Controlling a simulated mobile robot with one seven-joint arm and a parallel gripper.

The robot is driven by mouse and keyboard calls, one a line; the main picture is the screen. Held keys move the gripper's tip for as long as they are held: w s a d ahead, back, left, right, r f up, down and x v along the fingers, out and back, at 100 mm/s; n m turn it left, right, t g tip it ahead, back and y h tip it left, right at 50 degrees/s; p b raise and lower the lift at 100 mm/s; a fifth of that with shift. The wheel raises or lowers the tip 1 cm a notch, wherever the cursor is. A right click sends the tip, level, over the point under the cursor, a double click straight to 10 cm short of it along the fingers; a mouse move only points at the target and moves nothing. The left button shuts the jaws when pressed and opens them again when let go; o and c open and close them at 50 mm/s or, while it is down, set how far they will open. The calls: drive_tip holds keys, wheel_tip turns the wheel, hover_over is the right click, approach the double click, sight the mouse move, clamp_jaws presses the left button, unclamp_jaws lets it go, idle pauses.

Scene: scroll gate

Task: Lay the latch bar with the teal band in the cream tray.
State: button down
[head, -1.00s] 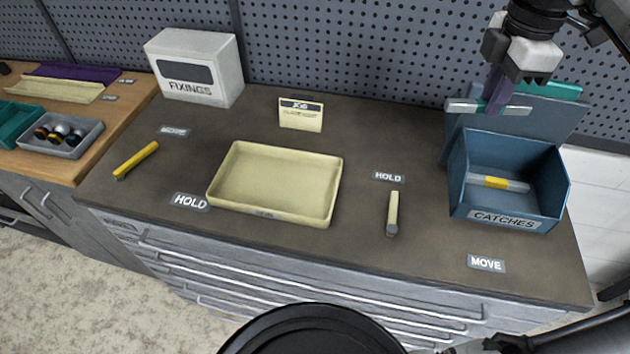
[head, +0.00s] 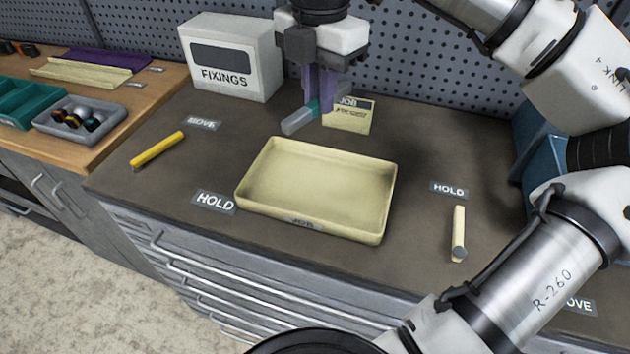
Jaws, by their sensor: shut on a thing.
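My gripper (head: 318,106) is shut on the latch bar with the teal band (head: 296,121), a grey bar held tilted in the picture above the far side of the bench. The teal band shows right beside the purple fingers, which hide part of the bar. The cream tray (head: 262,210) lies in front of and below my gripper, in the middle of the bench. The tray is empty, with a "JOB" label on its front wall. The bar is apart from the tray.
A white FIXINGS box (head: 232,62) stands at the back left. A yellow bar (head: 157,150) lies left of the tray, a cream bar (head: 459,230) right. My arm mostly hides the blue bin (head: 545,130).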

sight(319, 190)
wheel_tip(319, 190, down, 17)
drive_tip(key=shift+d+r+p, duration=0.1)
drive_tip(key=shift+p, duration=1)
drive_tip(key=shift+f, duration=0.3)
drive_tip(key=shift+f+b, duration=0.25)
drive_tip(key=shift+b, duration=0.1)
drive_tip(key=c, duration=1.4)
unclamp_jaws()
drive_tip(key=shift+r, duration=0.1)
drive_tip(key=shift+r+p, duration=0.1)
drive_tip(key=shift+p, duration=0.2)
wheel_tip(319, 190, up, 12)
drive_tip(key=b, duration=0.1)
